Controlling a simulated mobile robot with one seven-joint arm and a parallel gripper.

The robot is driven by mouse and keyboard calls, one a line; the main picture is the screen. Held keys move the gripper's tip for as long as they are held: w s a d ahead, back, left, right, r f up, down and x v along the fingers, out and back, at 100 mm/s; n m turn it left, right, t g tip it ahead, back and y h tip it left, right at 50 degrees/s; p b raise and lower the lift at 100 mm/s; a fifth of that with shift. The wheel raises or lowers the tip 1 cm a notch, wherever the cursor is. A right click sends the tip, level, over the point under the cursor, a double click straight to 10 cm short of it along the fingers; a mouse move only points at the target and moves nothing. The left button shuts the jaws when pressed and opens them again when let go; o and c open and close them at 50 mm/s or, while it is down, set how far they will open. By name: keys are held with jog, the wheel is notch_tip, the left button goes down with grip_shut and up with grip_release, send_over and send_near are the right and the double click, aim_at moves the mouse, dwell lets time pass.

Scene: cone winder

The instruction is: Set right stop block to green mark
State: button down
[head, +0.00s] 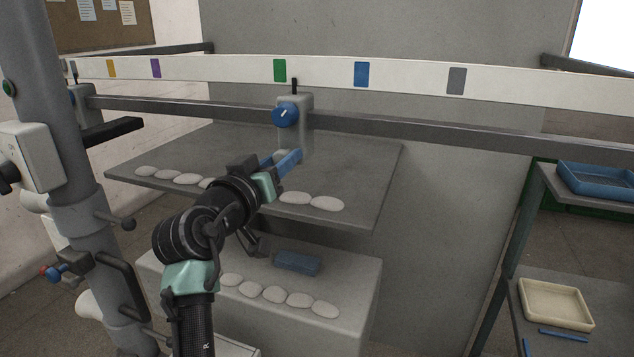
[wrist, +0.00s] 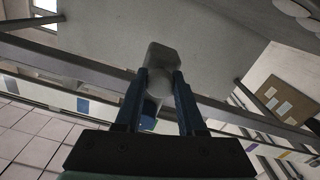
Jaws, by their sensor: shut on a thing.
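The right stop block (head: 304,118) is grey, sits on the dark rail, and carries a blue knob (head: 285,115) with a white line. Its black pointer (head: 294,87) stands just right of the green mark (head: 280,70) on the white scale strip. My gripper (head: 285,158), with blue fingers, is below the block, shut on its pale lower grip. In the wrist view the two fingers (wrist: 160,82) press either side of the rounded grip under the grey block (wrist: 163,54). The left stop block (head: 83,96) is at the rail's far left.
The strip also bears a blue mark (head: 361,74), a grey mark (head: 456,81), a purple mark (head: 155,68) and a yellow mark (head: 111,68). A grey shelf (head: 350,170) with several white oval pieces lies under the rail. A side rack with a blue tray (head: 600,180) stands right.

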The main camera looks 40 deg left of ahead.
jog(key=shift+s+a+b, duration=0.15)
jog(key=shift+s+a, duration=0.05)
jog(key=shift+a, duration=0.5)
jog(key=shift+s+a+b, duration=0.15)
jog(key=shift+s+a, duration=0.05)
jog(key=shift+a, duration=0.45)
jog(key=c, duration=0.5)
grip_release()
jog(key=shift+s, duration=0.1)
jog(key=b+v, duration=0.4)
jog(key=v, duration=0.8)
jog(key=shift+s, duration=0.35)
jog(key=shift+d, duration=0.15)
